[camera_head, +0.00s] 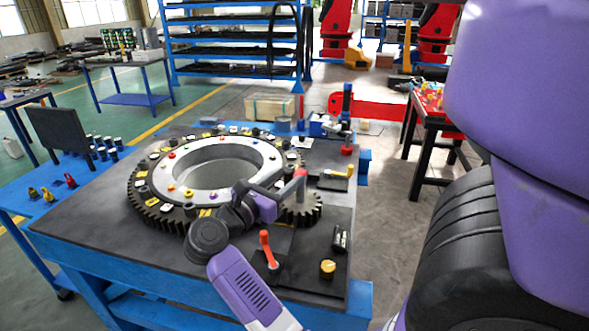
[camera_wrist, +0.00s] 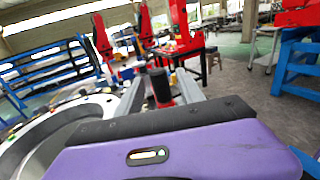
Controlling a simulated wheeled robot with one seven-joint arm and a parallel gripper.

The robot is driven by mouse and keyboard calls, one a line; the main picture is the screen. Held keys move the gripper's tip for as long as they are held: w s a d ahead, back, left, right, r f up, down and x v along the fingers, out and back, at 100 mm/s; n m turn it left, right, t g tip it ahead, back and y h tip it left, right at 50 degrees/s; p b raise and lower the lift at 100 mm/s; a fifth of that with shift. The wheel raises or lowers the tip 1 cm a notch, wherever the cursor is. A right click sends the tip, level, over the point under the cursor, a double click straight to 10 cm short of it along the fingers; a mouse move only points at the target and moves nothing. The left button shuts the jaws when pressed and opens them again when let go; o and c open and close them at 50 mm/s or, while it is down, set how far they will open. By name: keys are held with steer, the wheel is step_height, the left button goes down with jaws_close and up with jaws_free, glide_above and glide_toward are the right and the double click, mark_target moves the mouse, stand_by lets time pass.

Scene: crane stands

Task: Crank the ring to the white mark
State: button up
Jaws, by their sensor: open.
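The large toothed ring (camera_head: 160,211) lies flat on the dark bench top, with colored and white tags around a pale metal inner ring (camera_head: 176,158). A small dark pinion gear (camera_head: 311,212) sits at its right side, appearing to mesh with it. A grey upright post with a red top (camera_head: 300,173) rises over the pinion. My gripper (camera_head: 283,185) is open beside this post. In the wrist view, a dark upright handle with red near its base (camera_wrist: 160,84) shows between my two grey fingers (camera_wrist: 159,92); contact cannot be told. I cannot tell which pale tag is the white mark.
A yellow-ended handle (camera_head: 348,172) and a red knob (camera_head: 347,150) stand behind. A dark panel (camera_head: 60,136) stands at left.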

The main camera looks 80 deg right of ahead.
steer(key=shift+p+x, duration=0.5)
steer(key=shift+x, duration=1.85)
jaws_close()
